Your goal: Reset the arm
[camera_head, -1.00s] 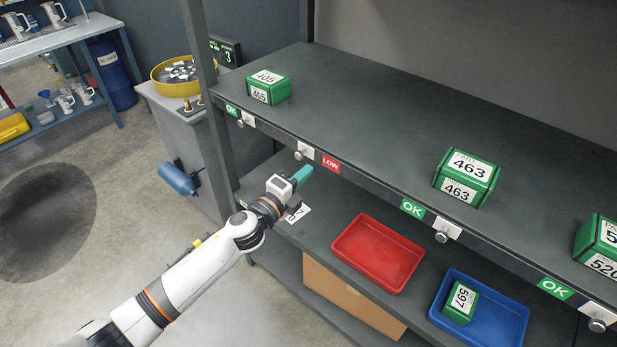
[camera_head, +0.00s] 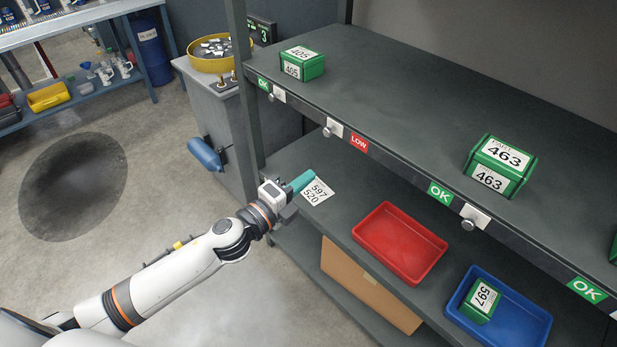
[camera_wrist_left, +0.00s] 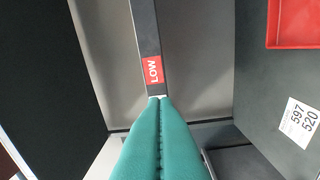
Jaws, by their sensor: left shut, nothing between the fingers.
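My left gripper (camera_head: 302,181) has teal fingers that are shut with nothing between them. In the head view it is just in front of the shelf, above the lower board's edge and left of the red tray. In the left wrist view the closed fingers (camera_wrist_left: 158,105) point toward the shelf edge with the red LOW label (camera_wrist_left: 154,70). The LOW label also shows in the head view (camera_head: 359,143). My right gripper is in neither view.
Green boxes marked 405 (camera_head: 303,64) and 463 (camera_head: 501,166) stand on the upper shelf. Below are a paper reading 597 and 520 (camera_head: 317,191), an empty red tray (camera_head: 381,253) and a blue tray (camera_head: 528,327) holding a green 597 box (camera_head: 480,302). A blue-handled cabinet (camera_head: 222,120) stands left.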

